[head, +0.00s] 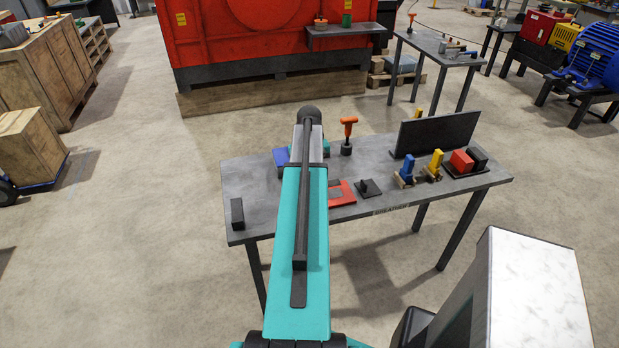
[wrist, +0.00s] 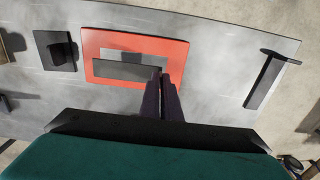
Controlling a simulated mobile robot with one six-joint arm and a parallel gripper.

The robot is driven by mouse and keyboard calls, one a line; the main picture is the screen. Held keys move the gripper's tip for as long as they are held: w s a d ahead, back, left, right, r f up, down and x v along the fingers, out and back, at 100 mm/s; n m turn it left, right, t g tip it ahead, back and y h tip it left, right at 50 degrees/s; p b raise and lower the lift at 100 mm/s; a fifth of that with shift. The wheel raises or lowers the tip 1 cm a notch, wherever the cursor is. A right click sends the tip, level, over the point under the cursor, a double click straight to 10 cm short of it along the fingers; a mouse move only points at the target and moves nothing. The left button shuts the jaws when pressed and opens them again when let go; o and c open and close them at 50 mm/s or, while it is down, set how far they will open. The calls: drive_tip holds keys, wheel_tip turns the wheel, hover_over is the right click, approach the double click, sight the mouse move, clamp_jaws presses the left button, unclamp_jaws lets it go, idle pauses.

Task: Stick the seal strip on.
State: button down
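A flat red plate (wrist: 88,50) lies on the table; part of it shows right of my arm in the head view (head: 343,199). A lighter grey patch (wrist: 135,54) is on the plate. The dark grey seal strip (wrist: 125,71) appears over the plate, overlapping the near side of the patch and offset a little to its left. My gripper (wrist: 161,76) has its two dark fingers close together at the strip's right end, and looks shut on it. Whether the strip touches the plate is unclear. In the head view my arm hides the gripper.
On the grey table (head: 270,205), a black block (head: 237,214) stands left and a black knobbed piece (head: 368,188) right of the plate. An orange-handled tool (head: 348,130), dark upright panel (head: 437,134), blue piece (head: 407,168) and yellow piece (head: 435,163) stand farther back and right.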

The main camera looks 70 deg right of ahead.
drive_tip(key=shift+f+b, duration=0.9)
drive_tip(key=shift+f, duration=1.25)
drive_tip(key=shift+f, duration=0.5)
drive_tip(key=c, duration=1.9)
unclamp_jaws()
drive_tip(key=shift+r+b, duration=0.1)
drive_tip(key=shift+b, duration=0.2)
drive_tip(key=shift+r+b, duration=1.65)
drive_tip(key=shift+r, duration=5.15)
